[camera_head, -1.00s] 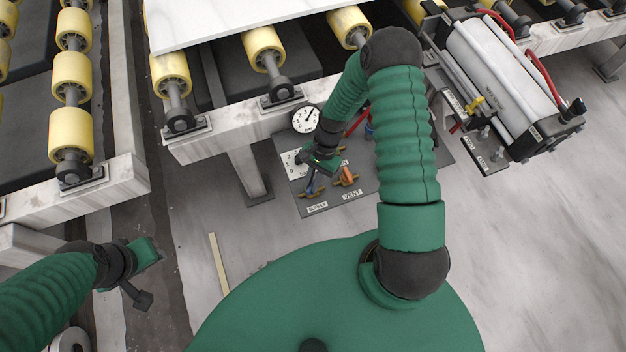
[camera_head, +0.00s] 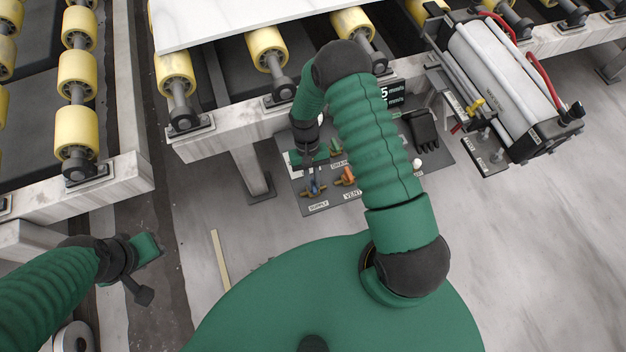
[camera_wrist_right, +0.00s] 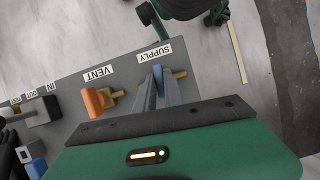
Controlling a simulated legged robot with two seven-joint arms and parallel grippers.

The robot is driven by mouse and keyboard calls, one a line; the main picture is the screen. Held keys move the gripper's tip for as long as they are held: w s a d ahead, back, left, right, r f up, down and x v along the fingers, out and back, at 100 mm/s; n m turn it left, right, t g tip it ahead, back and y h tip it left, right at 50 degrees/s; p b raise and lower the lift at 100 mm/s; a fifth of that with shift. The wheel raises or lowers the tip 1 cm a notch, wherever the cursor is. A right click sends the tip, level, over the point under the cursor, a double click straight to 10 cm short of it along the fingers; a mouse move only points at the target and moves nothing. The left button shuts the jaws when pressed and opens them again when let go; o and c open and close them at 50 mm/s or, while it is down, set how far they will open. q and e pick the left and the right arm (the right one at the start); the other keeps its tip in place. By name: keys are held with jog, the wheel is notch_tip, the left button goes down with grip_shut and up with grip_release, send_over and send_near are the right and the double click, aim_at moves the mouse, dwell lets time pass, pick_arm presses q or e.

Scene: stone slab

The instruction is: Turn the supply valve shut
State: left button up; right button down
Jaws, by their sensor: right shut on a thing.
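The supply valve shows in the right wrist view as a blue handle (camera_wrist_right: 158,74) on a brass body beside the SUPPLY label (camera_wrist_right: 155,52). In the head view its brass fitting (camera_head: 312,190) sits on the grey panel (camera_head: 385,182), above the SUPPLY label. My right gripper (camera_wrist_right: 157,82) is shut on the blue handle, one grey finger on each side. In the head view the right gripper (camera_head: 316,178) points down at the panel, partly hidden by its wrist. My left gripper (camera_head: 150,272) hangs away from the panel at the lower left; its opening is unclear.
The orange vent handle (camera_wrist_right: 96,102) sits close beside the supply valve, next to the VENT label (camera_wrist_right: 98,73). A black glove (camera_head: 422,128) lies at the panel's back right. A roller conveyor (camera_head: 210,146) carrying a white slab (camera_head: 240,18) stands behind. The floor left of the panel is mostly clear.

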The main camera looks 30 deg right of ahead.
jog(key=shift+w+n, duration=0.2)
jog(key=shift+n, duration=0.5)
jog(key=c, duration=1.4)
grip_release()
jog(key=shift+c, duration=0.2)
jog(key=shift+s, duration=0.1)
jog(key=shift+r, duration=0.1)
jog(key=p+v, duration=0.1)
jog(key=v, duration=1.5)
jog(key=shift+w+a+r, duration=0.2)
jog(key=shift+r, duration=0.15)
